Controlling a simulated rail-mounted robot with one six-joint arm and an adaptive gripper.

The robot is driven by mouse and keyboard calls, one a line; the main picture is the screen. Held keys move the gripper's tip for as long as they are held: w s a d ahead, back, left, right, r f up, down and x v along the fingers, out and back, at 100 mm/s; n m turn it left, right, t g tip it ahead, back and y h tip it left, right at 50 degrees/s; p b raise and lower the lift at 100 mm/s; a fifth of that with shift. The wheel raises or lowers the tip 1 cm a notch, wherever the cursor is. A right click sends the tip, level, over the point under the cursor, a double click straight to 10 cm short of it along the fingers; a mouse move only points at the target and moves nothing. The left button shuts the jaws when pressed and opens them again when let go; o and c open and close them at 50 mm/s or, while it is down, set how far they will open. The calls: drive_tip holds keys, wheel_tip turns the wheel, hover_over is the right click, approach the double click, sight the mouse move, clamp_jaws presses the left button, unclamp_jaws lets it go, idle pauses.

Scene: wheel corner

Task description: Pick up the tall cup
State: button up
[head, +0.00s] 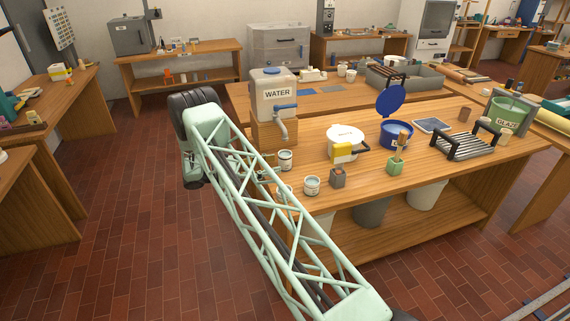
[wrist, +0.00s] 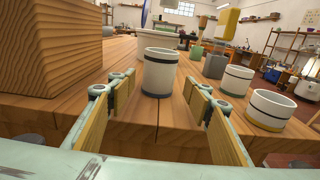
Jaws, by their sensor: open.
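The tall cup (wrist: 160,72), white with a dark band at its base, stands upright on the workbench, straight ahead in the wrist view. It appears taller for its width than the two cups to its right. In the head view it seems to be the cup (head: 285,160) below the water tap. My gripper (wrist: 159,92) is open, its yellow-padded fingers apart at left and right of the picture. The cup shows in the gap, just beyond or at the fingertips; I cannot tell the exact depth. Nothing is held.
Two shorter white cups, one dark-banded (wrist: 236,82) and one with a yellowish base (wrist: 268,110), stand to the right. A wooden stand (wrist: 65,50) rises close on the left, under the water container (head: 273,98). A white bucket (head: 345,135) stands farther along the bench.

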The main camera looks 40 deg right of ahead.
sight(280, 163)
drive_tip(key=shift+x, duration=2)
drive_tip(key=shift+w, duration=0.1)
drive_tip(key=c, duration=1.1)
